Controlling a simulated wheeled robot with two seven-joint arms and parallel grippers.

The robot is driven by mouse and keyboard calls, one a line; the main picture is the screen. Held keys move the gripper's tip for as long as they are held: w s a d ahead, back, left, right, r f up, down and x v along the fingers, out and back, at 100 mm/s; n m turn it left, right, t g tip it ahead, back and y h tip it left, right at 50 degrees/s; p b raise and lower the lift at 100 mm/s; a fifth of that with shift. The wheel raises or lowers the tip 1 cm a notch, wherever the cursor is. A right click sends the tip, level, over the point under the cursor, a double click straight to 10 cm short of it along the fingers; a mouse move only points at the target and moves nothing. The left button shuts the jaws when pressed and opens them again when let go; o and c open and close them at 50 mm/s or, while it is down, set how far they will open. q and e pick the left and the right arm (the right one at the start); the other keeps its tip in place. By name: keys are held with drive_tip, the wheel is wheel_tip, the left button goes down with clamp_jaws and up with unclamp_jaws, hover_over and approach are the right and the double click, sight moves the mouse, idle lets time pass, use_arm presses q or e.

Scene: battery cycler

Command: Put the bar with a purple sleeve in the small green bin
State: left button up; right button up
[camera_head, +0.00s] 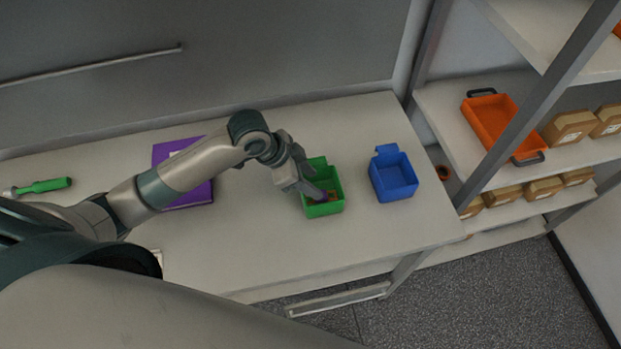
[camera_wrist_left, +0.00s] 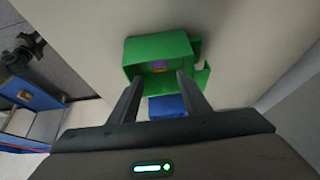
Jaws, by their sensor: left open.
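The small green bin (camera_head: 325,209) stands on the table, right of its middle. It also shows in the left wrist view (camera_wrist_left: 188,48). The purple-sleeved bar (camera_wrist_left: 159,65) appears inside this bin as a small purple and brownish end; most of it is hidden by the walls. My left gripper (camera_head: 313,191) reaches down at the bin from the left. In the left wrist view its two fingers (camera_wrist_left: 158,78) are apart, on either side of the purple piece, with a gap between them. My right gripper is out of view.
A blue bin (camera_head: 394,180) stands right of the green one. A purple flat item (camera_head: 198,196) lies partly behind my left arm, and a green-handled tool (camera_head: 45,186) lies at far left. Shelves at right hold an orange tray (camera_head: 497,122) and boxes (camera_head: 568,127). The table front is clear.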

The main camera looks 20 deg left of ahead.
use_arm(q)
drive_tip(key=shift+r, duration=0.1)
drive_tip(key=shift+r, duration=0.2)
drive_tip(key=shift+a+r, duration=0.15)
drive_tip(key=shift+r, duration=0.15)
drive_tip(key=b+v, duration=0.3)
drive_tip(key=v, duration=0.8)
drive_tip(key=shift+s+r, duration=0.2)
drive_tip(key=shift+f, duration=0.1)
